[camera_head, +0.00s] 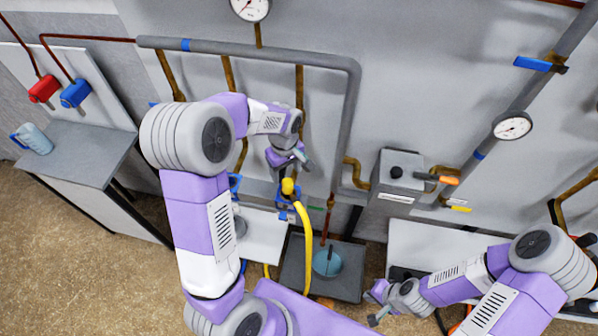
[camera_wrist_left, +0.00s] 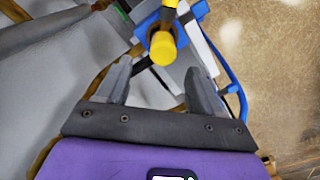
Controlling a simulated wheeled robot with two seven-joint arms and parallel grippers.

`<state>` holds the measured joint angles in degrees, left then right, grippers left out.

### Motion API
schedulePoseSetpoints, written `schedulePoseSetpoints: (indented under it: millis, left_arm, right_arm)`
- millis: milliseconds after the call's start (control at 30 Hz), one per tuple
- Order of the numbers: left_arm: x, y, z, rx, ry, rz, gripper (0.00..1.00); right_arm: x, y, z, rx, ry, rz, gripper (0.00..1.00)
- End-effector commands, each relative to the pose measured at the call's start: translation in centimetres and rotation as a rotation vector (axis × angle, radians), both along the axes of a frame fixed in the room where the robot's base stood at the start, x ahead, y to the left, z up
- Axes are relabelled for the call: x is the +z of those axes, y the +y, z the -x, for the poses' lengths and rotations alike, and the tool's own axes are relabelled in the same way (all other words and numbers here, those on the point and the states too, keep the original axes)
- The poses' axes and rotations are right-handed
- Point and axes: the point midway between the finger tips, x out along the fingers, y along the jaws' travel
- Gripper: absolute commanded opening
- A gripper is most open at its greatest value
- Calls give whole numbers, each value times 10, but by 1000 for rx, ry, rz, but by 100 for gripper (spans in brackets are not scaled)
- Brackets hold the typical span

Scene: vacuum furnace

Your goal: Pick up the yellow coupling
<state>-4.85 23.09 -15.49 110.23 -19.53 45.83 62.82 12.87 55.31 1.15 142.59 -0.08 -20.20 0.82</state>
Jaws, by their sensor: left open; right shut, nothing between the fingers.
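The yellow coupling (camera_head: 288,187) sits at the top end of a yellow hose (camera_head: 307,240), by a blue fitting (camera_head: 285,213) under the wall pipes. In the left wrist view the yellow coupling (camera_wrist_left: 163,48) shows its round end, with a blue bracket (camera_wrist_left: 148,22) around it. My left gripper (camera_head: 305,162) is open and just above the coupling in the head view. In the left wrist view the coupling lies ahead of and between the open fingers (camera_wrist_left: 158,62), with nothing gripped. My right gripper (camera_head: 372,307) is shut and empty at the lower right, far from the coupling.
Grey pipes (camera_head: 250,50) and brown pipes run along the wall behind the left arm. A grey box with an orange-handled valve (camera_head: 449,180) is to the right. A jug (camera_head: 36,139) is on the left cabinet.

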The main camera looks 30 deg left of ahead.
Motion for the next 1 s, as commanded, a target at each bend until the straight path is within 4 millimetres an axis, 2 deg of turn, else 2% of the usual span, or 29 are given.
schedulePoseSetpoints:
  millis: [367, 600, 900, 933, 1000]
  left_arm:
    - [-36, -3, 4, -1, 3, 2, 67]
    - [-70, -6, 9, -1, 2, 2, 67]
    - [-76, -6, 8, -2, 0, 1, 67]
    - [-76, -6, 8, -2, 0, 1, 65]
    - [-76, -6, 8, -2, 0, 1, 54]
  right_arm:
    - [-1, 0, 1, 0, 3, -1, 0]
    - [-2, 0, 1, 1, 2, 0, 0]
    - [-2, 0, 1, 1, 2, 0, 0]
    - [-2, 0, 1, 1, 2, 0, 0]
    - [-2, 0, 1, 1, 2, 0, 0]
